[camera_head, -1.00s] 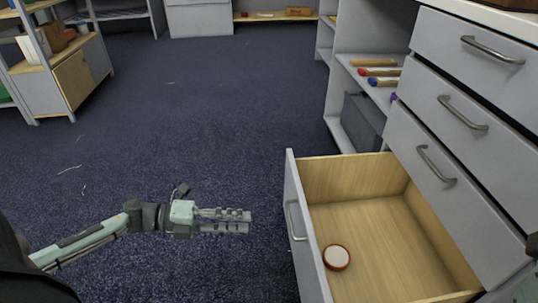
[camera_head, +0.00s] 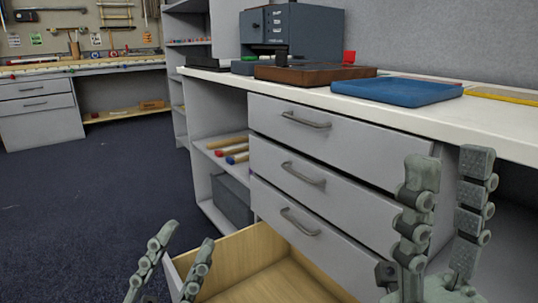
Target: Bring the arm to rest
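My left gripper (camera_head: 187,237) is at the bottom left, its two fingers pointing up and apart, with nothing between them. It is in front of the open bottom drawer (camera_head: 262,262) in the picture. My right gripper (camera_head: 450,165) is at the lower right, fingers upright and apart, empty, in front of the drawer cabinet.
Three closed drawers with handles (camera_head: 302,179) sit under a white counter (camera_head: 400,108). Dark floor (camera_head: 90,190) is clear at left.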

